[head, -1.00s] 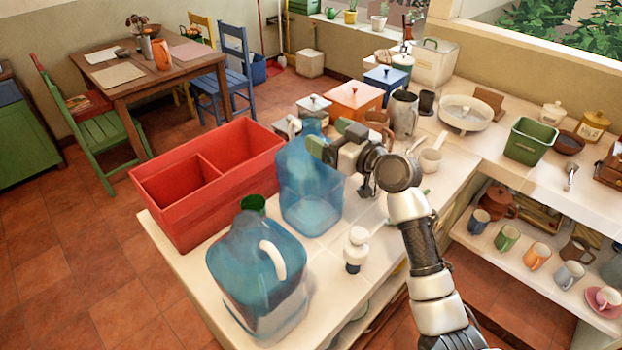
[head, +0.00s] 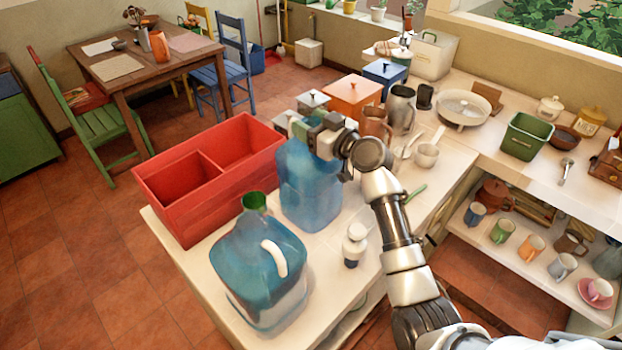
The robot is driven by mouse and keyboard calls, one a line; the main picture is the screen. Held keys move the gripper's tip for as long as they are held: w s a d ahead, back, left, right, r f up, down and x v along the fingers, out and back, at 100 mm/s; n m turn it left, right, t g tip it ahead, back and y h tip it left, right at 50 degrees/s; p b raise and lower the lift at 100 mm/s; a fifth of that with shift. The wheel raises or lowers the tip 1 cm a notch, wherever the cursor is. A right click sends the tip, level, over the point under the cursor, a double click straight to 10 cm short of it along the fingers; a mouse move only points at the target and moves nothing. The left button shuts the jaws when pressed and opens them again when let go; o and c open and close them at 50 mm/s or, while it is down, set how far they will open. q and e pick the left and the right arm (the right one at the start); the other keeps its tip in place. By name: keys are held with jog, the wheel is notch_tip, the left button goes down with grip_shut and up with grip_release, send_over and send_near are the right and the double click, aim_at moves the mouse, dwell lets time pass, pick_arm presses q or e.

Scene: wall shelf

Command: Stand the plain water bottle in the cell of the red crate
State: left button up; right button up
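The plain water bottle (head: 310,190) is a translucent blue jug without a handle, upright on the white counter just right of the red crate. My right gripper (head: 313,128) is at the top of this bottle, its fingers about the neck and hiding it. I cannot tell whether they press on it. The red crate (head: 195,218) stands on the counter's left edge, with a divider between two cells; both look empty where I see in. A second blue bottle (head: 255,295), with a white handle and green neck, stands nearer. My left gripper is not in view.
A white dispenser bottle (head: 354,245) stands right of the plain bottle. Behind are a small white-lidded canister (head: 313,102), an orange box (head: 354,97), a brown mug (head: 375,125) and a metal pitcher (head: 402,108). Bare floor lies left of the counter.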

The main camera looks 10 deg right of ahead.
jog(key=c, duration=0.5)
jog(key=shift+r, duration=0.1)
